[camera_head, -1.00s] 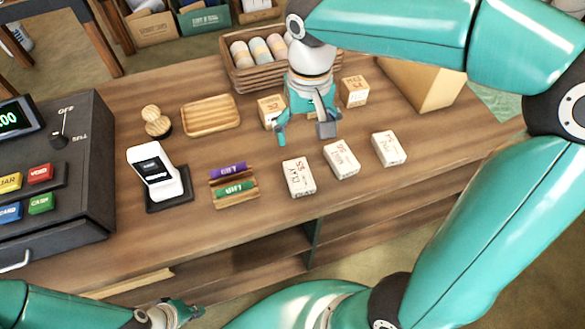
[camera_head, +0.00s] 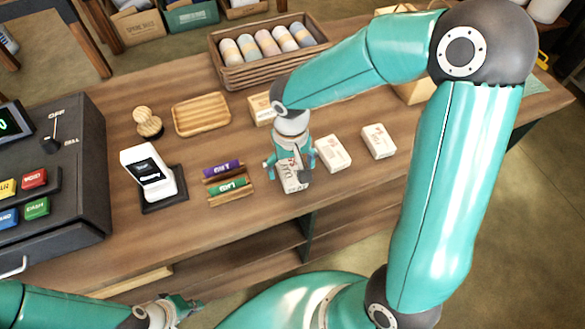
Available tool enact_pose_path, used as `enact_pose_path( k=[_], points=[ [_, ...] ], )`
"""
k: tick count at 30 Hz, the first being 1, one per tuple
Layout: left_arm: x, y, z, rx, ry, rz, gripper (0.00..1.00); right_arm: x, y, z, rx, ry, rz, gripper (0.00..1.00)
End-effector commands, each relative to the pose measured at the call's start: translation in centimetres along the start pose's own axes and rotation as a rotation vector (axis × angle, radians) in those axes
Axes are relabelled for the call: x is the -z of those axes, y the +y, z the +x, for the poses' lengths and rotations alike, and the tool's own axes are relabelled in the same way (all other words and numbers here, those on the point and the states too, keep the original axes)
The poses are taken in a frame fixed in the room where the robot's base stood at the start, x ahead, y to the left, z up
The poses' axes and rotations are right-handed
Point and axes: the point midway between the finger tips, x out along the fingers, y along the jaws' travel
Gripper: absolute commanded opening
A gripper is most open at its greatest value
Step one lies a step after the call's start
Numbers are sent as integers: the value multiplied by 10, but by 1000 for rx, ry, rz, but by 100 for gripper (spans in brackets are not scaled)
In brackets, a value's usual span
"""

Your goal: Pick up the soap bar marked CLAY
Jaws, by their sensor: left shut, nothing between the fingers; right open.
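Three pale boxed soap bars lie in a row on the wooden counter. The left one (camera_head: 292,185), whose print looks like CLAY, is partly hidden under my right gripper (camera_head: 287,172). The gripper is open and points down, its fingers on either side of this bar; I cannot tell whether they touch it. The middle bar (camera_head: 333,154) and the right bar (camera_head: 378,141) lie further right, their print too small to read surely. My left gripper (camera_head: 187,307) is shut and empty at the bottom left, below the counter's front edge.
A rack with purple and green labelled sticks (camera_head: 228,186) stands just left of the bar. The counter (camera_head: 330,190) is bare in front of the bars.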

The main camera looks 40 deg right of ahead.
Motion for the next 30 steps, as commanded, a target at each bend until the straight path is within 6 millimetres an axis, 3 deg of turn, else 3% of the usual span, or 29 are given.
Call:
enact_pose_path(
  k=[4,11,23,30],
  points=[
    [0,0,-1,0,0,0,0,0,0,13,0,0,0,88],
    [0,0,-1,0,-1,0,0,0,0,14,1,2,0,88],
    [0,0,-1,0,-1,0,0,0,0,14,1,2,0,21],
    [0,0,-1,0,-1,0,0,0,0,13,1,2,0,18]
  ],
)
